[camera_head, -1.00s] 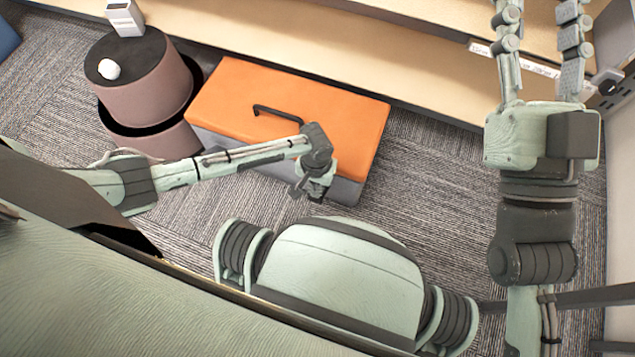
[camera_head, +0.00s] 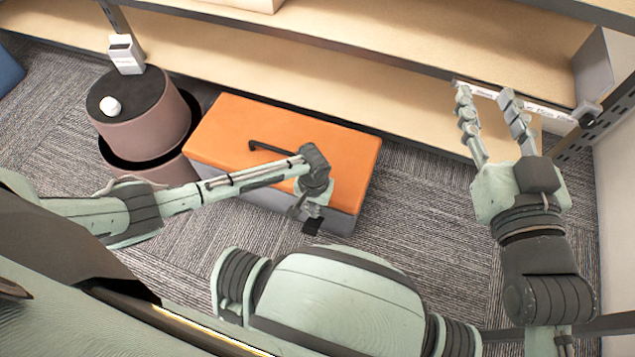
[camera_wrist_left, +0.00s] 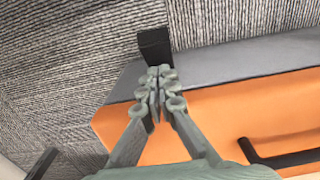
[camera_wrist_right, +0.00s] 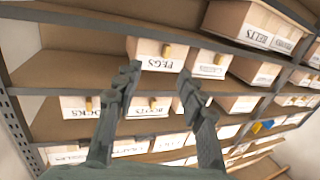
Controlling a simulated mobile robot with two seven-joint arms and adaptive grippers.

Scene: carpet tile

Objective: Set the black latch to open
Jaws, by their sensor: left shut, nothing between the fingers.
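The black latch (camera_head: 312,226) shows at the front of the grey toolbox base (camera_head: 342,221), under the orange lid (camera_head: 335,150). In the left wrist view the latch (camera_wrist_left: 154,46) juts outward from the grey side over the carpet. My left gripper (camera_head: 298,210) is shut and empty, right beside the latch. In its wrist view the closed fingertips (camera_wrist_left: 160,72) end at the latch's base; I cannot tell whether they touch it. My right gripper (camera_head: 487,92) is open and empty, far to the right of the box, facing shelves.
A black handle (camera_head: 268,147) lies on the lid. A round brown bin (camera_head: 150,128) with a white object (camera_head: 110,106) on top stands left of the box. A wooden shelf (camera_head: 330,85) runs behind. Carpet is clear right of the box.

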